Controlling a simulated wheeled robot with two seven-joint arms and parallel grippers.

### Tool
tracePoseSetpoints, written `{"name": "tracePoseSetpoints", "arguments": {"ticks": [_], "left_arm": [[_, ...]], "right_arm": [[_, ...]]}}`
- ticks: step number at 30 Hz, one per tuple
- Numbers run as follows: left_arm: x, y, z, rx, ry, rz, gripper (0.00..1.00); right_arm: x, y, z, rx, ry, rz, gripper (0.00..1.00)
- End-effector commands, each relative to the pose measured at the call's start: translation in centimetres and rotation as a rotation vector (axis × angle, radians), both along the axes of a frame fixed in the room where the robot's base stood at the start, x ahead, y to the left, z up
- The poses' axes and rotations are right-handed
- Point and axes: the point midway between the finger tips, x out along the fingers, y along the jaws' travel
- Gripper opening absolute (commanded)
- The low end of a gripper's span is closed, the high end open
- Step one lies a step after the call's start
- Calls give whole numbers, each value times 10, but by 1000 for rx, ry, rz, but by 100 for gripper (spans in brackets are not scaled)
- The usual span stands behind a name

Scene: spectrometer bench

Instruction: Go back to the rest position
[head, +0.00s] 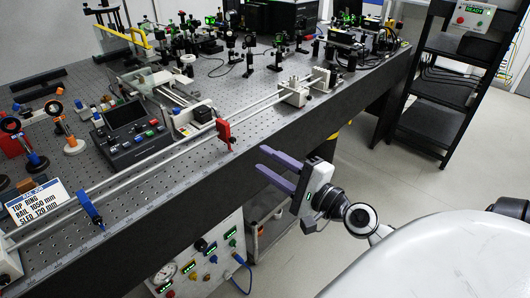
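My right gripper (261,159) is in front of the bench's front edge, near the middle of the head view. Its two purple fingers point left toward the bench and stand apart with nothing between them, so it is open and empty. It touches nothing that I can see. My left gripper is not in the head view. The optical bench (237,88) carries a long rail (155,160) along its front side. A blue clamp (89,208) and a red clamp (224,133) sit on the rail.
A control box (125,133) and a label card (38,203) stand on the bench. A panel with gauges (205,262) is below the front edge. A dark shelf rack (440,90) stands at the right. Open floor (375,165) lies between bench and rack.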

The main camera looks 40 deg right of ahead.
Motion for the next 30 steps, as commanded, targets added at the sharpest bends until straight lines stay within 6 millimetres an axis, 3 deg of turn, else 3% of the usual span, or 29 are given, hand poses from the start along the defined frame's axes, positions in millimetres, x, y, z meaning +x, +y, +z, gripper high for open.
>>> {"name": "tracePoseSetpoints", "arguments": {"ticks": [8, 11, 14, 17, 21, 24, 27, 30], "left_arm": [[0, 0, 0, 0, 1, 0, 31], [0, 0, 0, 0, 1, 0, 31], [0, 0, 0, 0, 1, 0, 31], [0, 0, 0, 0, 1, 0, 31], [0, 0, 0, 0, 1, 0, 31], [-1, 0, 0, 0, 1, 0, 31], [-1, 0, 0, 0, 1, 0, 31], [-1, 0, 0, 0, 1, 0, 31]], "right_arm": [[0, 0, -1, -3, 2, 1, 32], [-2, 7, -13, -57, 25, 11, 32], [-9, 28, -50, -222, 93, 52, 32], [-27, 61, -106, -498, 187, 142, 32], [-69, 114, -187, -945, 292, 347, 32], [-102, 147, -232, -1238, 321, 513, 32], [-132, 171, -263, -1474, 316, 660, 32], [-152, 187, -281, -1637, 297, 768, 32]]}}
